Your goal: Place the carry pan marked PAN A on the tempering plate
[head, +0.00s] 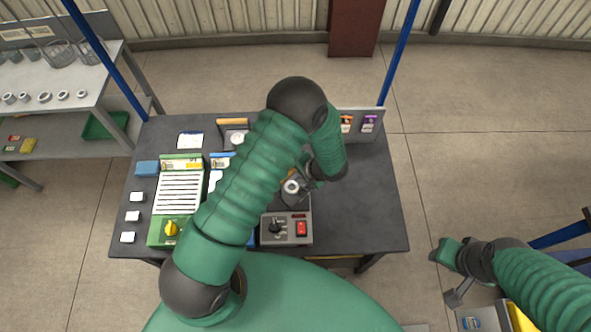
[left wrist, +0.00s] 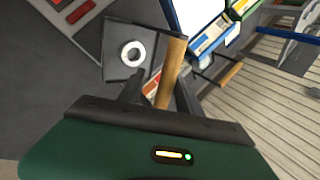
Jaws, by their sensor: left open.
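Another wooden handle (head: 232,122) shows at the table's back. No PAN A marking is readable. A green unit with a white striped top (head: 180,192), possibly the tempering plate, sits at left. My right gripper (head: 455,272) is off the table's right side; its jaws are unclear.
A grey control box (head: 287,229) with a black knob and red switch stands at the front. White blocks (head: 132,216) lie along the left edge. A grey rack (head: 360,124) stands at the back right. The right part of the dark table (head: 375,205) is clear.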

